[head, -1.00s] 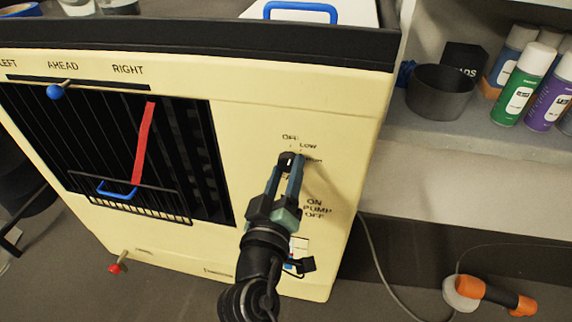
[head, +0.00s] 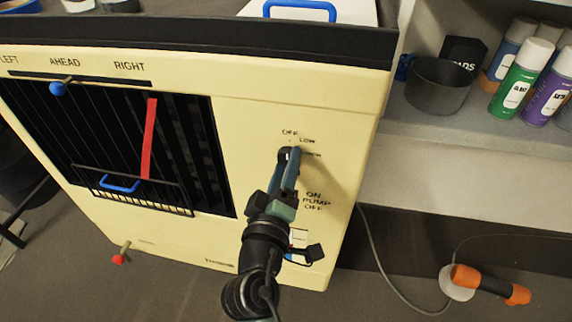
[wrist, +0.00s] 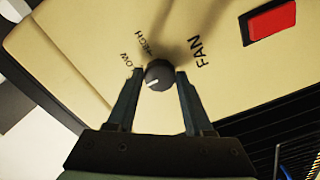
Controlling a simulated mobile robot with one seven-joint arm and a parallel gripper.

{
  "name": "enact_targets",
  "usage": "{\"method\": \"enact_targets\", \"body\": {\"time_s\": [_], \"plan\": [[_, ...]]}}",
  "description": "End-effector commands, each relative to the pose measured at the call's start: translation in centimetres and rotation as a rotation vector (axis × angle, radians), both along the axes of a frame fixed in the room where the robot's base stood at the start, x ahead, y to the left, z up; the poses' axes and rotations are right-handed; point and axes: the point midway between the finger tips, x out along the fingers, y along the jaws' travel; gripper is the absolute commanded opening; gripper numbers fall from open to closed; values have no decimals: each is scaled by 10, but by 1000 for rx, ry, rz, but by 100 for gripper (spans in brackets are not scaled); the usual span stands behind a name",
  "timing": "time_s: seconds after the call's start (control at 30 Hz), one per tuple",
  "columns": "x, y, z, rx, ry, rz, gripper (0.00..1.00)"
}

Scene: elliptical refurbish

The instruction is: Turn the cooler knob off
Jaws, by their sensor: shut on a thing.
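The cooler (head: 330,110) is a cream box with a black grille, and it fills the middle of the head view. Its dark round fan knob (wrist: 159,72) shows in the wrist view between my fingertips, with a white mark pointing to the lower left. "OFF", "LOW" and a partly covered "HIGH" are printed around the knob in the head view. My gripper (head: 289,156) is shut on the knob, one finger on each side. It also shows in the wrist view (wrist: 159,78). In the head view my fingers mostly hide the knob.
A red switch (wrist: 272,19) is near "FAN" in the wrist view. "ON PUMP OFF" is printed below the knob. A red strip (head: 149,140) hangs over the grille. A shelf (head: 440,130) on the right holds a dark round container (head: 440,88) and several spray cans.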

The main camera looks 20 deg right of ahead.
Motion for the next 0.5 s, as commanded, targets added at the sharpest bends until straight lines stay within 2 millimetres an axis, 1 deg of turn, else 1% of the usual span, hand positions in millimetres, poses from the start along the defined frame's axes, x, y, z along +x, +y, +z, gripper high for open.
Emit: {"method": "enact_targets", "body": {"time_s": [0.03, 0.07, 0.1, 0.2, 0.5], "plan": [[0, 0, -1, -3, 3, 0, 0], [0, 0, -1, -3, 3, 0, 57], [0, 0, -1, -3, 3, 0, 64], [0, 0, -1, -2, 3, 0, 82], [-1, 1, 0, 0, 1, 1, 82]]}}
